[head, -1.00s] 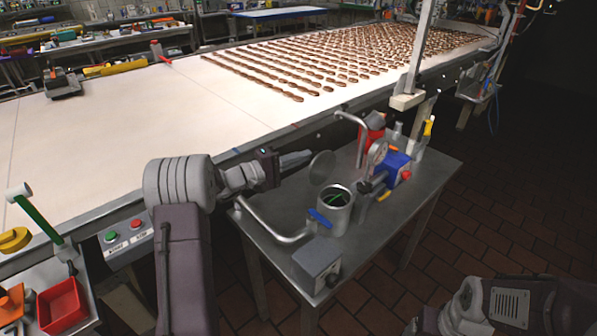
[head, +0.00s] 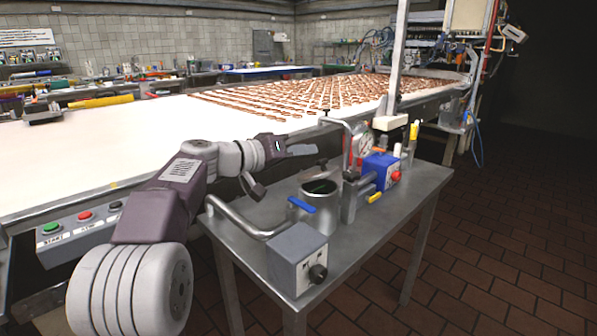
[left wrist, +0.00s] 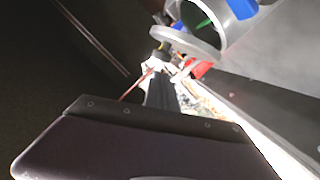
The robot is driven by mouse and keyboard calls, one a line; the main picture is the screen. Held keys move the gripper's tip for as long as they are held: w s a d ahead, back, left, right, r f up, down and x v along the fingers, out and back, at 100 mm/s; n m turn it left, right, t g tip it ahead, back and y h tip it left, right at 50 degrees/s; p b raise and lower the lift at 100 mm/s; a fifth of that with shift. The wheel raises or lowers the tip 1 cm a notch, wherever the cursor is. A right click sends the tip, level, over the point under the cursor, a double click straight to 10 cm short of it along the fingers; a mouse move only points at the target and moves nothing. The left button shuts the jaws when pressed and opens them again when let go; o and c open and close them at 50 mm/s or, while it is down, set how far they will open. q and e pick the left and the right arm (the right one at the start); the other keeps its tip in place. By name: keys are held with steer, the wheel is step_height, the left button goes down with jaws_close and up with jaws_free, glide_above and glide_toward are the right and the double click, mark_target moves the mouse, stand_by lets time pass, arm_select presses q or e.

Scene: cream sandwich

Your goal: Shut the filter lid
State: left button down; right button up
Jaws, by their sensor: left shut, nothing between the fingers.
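The filter pot (head: 322,215) stands on the metal side table, its mouth open with something green inside. A blue handle (head: 301,204) sticks out on its left side. Its round grey lid (head: 316,172) is raised at the far side of the mouth, seen nearly edge-on. In the left wrist view the lid (left wrist: 186,43) stands open beside the pot (left wrist: 222,30). My left gripper (head: 302,150) is shut and empty, just behind and above the lid in the head view. I cannot tell whether it touches the lid. My right gripper is out of view.
A curved pipe (head: 238,222) and a grey box with a knob (head: 297,257) are at the front of the side table (head: 385,240). A gauge and a blue block (head: 380,165) stand to the right. The conveyor (head: 150,140) runs behind.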

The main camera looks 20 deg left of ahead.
mark_target(324, 166)
arm_select(q)
steer(key=d+f+m+b, duration=0.1)
steer(key=b, duration=0.1)
steer(key=s+d+f+m+b, duration=0.1)
steer(key=b, duration=0.2)
steer(key=d+f+m+y+b, duration=0.1)
steer(key=m+b, duration=0.1)
steer(key=shift+s+b, duration=0.35)
steer(key=shift+b, duration=0.05)
steer(key=shift+s+d+f+m+y+b, duration=0.25)
steer(key=shift+d+f+m+y+b, duration=0.15)
steer(key=shift+m+b, duration=0.7)
